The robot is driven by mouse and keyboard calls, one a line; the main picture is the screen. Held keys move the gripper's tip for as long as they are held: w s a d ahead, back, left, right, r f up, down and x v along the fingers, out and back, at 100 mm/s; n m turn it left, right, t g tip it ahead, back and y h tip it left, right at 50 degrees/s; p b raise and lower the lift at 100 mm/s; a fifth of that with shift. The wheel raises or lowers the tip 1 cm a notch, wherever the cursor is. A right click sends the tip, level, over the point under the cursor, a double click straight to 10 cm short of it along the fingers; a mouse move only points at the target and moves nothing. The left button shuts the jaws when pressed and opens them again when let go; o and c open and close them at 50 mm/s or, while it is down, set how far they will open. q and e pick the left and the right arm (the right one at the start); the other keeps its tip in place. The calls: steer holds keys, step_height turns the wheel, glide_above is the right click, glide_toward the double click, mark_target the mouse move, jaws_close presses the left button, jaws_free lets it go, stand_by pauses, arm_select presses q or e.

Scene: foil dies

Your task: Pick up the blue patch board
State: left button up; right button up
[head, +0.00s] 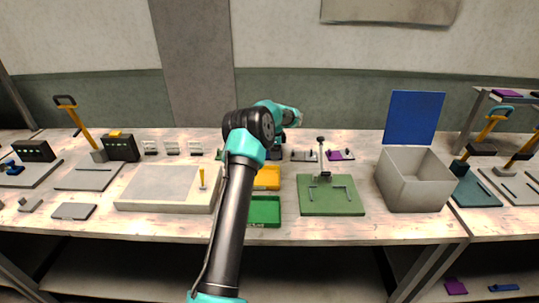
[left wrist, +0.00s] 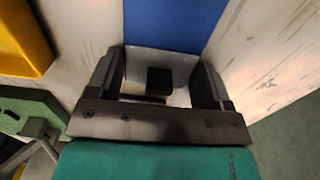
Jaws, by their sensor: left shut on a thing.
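My left gripper (head: 275,152) is behind the yellow tray, near the back of the bench, partly covered by my own arm in the head view. In the left wrist view its two dark fingers (left wrist: 157,72) are closed on the blue patch board (left wrist: 175,22). The board's blue face extends away beyond the fingers. A pale section with a black block lies between the fingers. The board cannot be made out in the head view. My right gripper is in neither view.
The yellow tray (head: 267,178) and green tray (head: 263,212) lie in front. A green plate with a post (head: 331,198) and a grey box (head: 418,185) with an upright blue panel (head: 413,117) stand to the right. A pale platform (head: 150,187) is at left.

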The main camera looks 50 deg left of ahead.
arm_select(q)
steer(key=shift+r, duration=0.15)
steer(key=shift+r, duration=1.7)
steer(key=s+d, duration=0.3)
steer(key=d, duration=0.1)
steer(key=s+d+r, duration=0.1)
steer(key=s+d, duration=0.6)
steer(key=d, duration=0.1)
steer(key=shift+s+r, duration=0.15)
steer(key=shift+s, duration=0.2)
